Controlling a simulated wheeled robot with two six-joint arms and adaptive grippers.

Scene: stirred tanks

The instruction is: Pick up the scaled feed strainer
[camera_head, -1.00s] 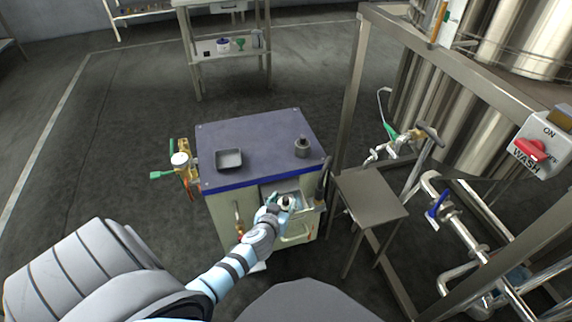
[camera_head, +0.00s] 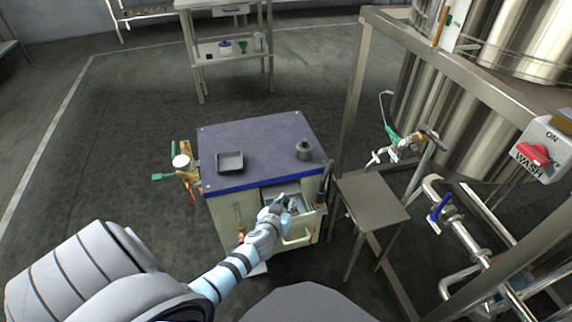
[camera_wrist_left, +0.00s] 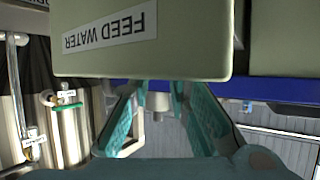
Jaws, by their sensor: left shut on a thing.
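My left gripper (camera_head: 285,203) reaches to the open drawer at the front of the cart in the head view. Its two teal fingers (camera_wrist_left: 160,100) show in the left wrist view, their tips partly hidden behind the drawer front (camera_wrist_left: 190,55) labelled FEED WATER, which appears upside down. The gripper is shut on a small piece, which I take to be the feed strainer (camera_wrist_left: 157,98); only a grey, rounded part shows between the fingers. Its scale cannot be made out. My right gripper is not in view.
The cart top (camera_head: 260,140) carries a dark square tray (camera_head: 230,161) and a grey cylindrical piece (camera_head: 304,151). Brass fittings with a green handle (camera_head: 164,177) stick out left. A small steel table (camera_head: 370,205) and frame stand close at right. Floor to the left is clear.

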